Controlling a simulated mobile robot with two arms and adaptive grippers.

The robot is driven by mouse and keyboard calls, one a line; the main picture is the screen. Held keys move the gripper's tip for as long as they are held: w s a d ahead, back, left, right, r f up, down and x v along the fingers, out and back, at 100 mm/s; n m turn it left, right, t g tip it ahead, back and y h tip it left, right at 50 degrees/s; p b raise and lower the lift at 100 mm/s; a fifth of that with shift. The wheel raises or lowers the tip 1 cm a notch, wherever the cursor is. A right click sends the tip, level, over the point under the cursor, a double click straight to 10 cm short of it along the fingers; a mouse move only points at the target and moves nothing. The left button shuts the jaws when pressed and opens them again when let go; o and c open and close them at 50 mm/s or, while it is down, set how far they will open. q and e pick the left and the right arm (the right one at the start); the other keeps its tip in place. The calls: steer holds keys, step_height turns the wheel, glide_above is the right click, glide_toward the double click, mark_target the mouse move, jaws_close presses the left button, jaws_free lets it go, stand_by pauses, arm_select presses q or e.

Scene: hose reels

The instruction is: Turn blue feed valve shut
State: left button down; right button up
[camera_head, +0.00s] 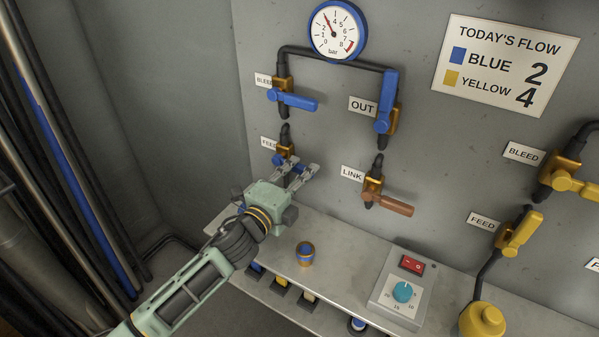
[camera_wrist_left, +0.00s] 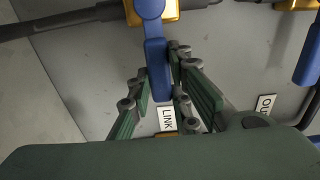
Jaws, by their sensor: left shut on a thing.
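The blue feed valve (camera_head: 286,151) has a brass body and a blue lever. It sits on the lower left pipe beside a partly hidden FEED label (camera_head: 268,143). My left gripper (camera_head: 296,174) is at this valve and covers much of its lever in the head view. In the left wrist view, the blue lever (camera_wrist_left: 157,62) lies between the two fingers of the gripper (camera_wrist_left: 162,78), which is shut on it. The lever points crosswise to its dark pipe (camera_wrist_left: 70,27). My right gripper is not in view.
The blue BLEED valve (camera_head: 292,99) is above, its lever crosswise. The blue OUT lever (camera_head: 386,102) and orange LINK lever (camera_head: 390,201) are to the right.

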arm_select(q)
steer(key=shift+f, duration=0.15)
steer(key=c, duration=1.6)
jaws_free()
steer(key=shift+s+a, duration=0.1)
steer(key=shift+s+a, duration=0.2)
steer(key=shift+s, duration=0.05)
steer(key=v, duration=1.1)
steer(key=shift+s, duration=0.1)
